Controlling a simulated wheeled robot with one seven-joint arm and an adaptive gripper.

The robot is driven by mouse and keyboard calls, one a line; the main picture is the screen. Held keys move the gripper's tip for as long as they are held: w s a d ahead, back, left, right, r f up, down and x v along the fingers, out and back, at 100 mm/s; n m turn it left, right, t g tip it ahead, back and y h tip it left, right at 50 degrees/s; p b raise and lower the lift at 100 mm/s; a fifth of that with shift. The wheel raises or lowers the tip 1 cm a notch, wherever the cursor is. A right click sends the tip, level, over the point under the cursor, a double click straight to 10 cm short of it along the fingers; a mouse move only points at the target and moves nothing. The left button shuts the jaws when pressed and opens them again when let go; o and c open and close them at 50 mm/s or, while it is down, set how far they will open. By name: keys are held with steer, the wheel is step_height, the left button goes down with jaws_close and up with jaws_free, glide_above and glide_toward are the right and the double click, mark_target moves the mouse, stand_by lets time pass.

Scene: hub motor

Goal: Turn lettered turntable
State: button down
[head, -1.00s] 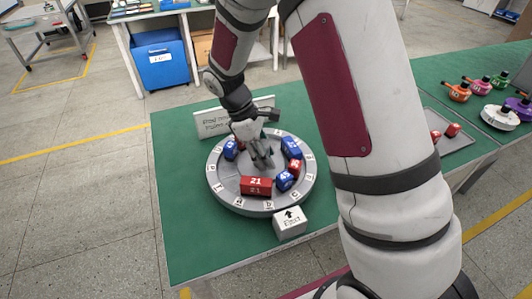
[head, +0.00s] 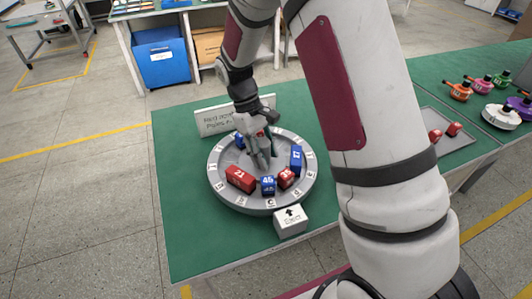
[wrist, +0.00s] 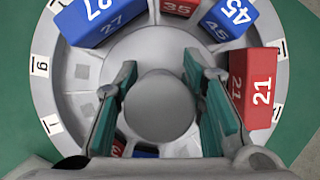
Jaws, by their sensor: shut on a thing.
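The round grey turntable (head: 217,184) lies on the green bench, with white letter tags around its rim. Its compartments hold a red block 21 (head: 240,178), a blue block 45 (head: 267,185), a red block 35 (head: 286,177) and a blue block 27 (head: 296,158). Another blue block (head: 240,141) shows partly behind my gripper. My gripper (head: 262,160) points down at the centre. In the wrist view its fingers are shut on the round grey knob (wrist: 160,108), one on each side. A white block with an up arrow (head: 290,220) stands at the front rim.
A white sign (head: 212,120) stands behind the turntable. To the right are a grey tray (head: 462,141) with red blocks and several coloured knobbed pieces (head: 459,91). My arm crosses the bench between. The bench left of the turntable is clear.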

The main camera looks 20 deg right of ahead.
steer(key=shift+w+m+y, duration=0.1)
steer(key=shift+m+y, duration=0.3)
steer(key=shift+m, duration=0.8)
steer(key=shift+a+m, duration=0.1)
steer(key=shift+m, duration=0.5)
steer(key=c, duration=1)
jaws_free()
steer(key=shift+y, duration=0.3)
steer(key=shift+r, duration=0.1)
steer(key=v, duration=1.1)
steer(key=shift+w+r, duration=0.25)
steer(key=shift+r, duration=0.1)
steer(key=shift+a, duration=0.1)
